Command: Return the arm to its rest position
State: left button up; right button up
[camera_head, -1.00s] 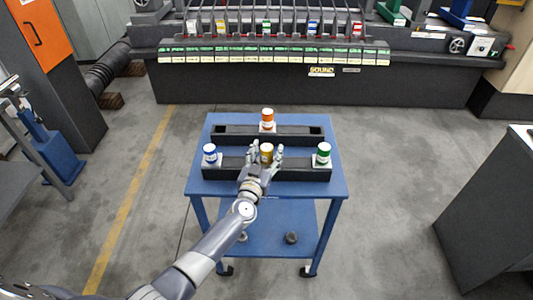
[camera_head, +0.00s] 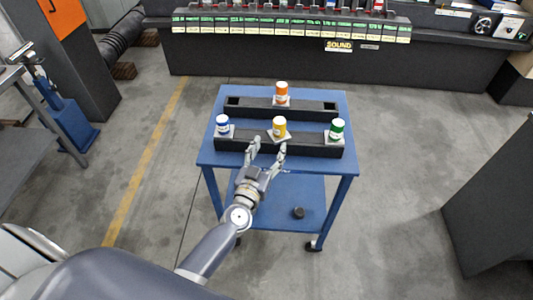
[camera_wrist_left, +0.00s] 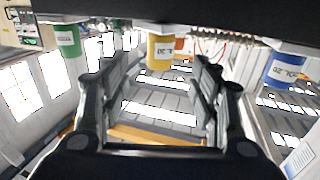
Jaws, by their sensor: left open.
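My left gripper (camera_head: 268,146) is open and empty at the near side of the front black rack, just short of the yellow barrel. In the left wrist view its two fingers (camera_wrist_left: 150,85) are spread, with the yellow barrel (camera_wrist_left: 160,52) beyond them. The yellow barrel (camera_head: 279,127) stands upright on a pale pad in the middle of the front rack (camera_head: 305,149), apart from the fingers. My right gripper is in neither view.
A blue barrel (camera_head: 222,125) and a green barrel (camera_head: 337,129) stand at the front rack's ends. An orange barrel (camera_head: 282,93) stands on the rear rack (camera_head: 309,109). Both racks sit on a blue cart (camera_head: 205,155). Open floor surrounds it.

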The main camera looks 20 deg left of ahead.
pick_arm(q)
jog(key=shift+s, duration=0.8)
jog(key=s+d+f+m+g+h, duration=0.1)
jog(key=s+f+g, duration=0.2)
jog(key=s+f, duration=0.55)
jog(key=s+f+m+g, duration=0.1)
jog(key=s+f+g, duration=0.25)
jog(key=f, duration=1.05)
jog(key=s+d+f+m+g+h, duration=0.1)
jog(key=s+f+g, duration=0.2)
jog(key=s+f, duration=0.55)
jog(key=s+a+f+g, duration=0.2)
jog(key=s+f, duration=0.3)
jog(key=s, duration=0.4)
jog(key=s+a+f+g+y, duration=0.1)
jog(key=s+a+f+g, duration=0.1)
jog(key=s+f, duration=0.4)
jog(key=s+a+f+g, duration=0.1)
jog(key=s+f+g, duration=0.2)
jog(key=s, duration=0.9)
notch_tip(320, 180, down, 3)
jog(key=shift+s+a+y, duration=0.3)
jog(key=shift+s+a, duration=0.05)
jog(key=shift+a, duration=0.05)
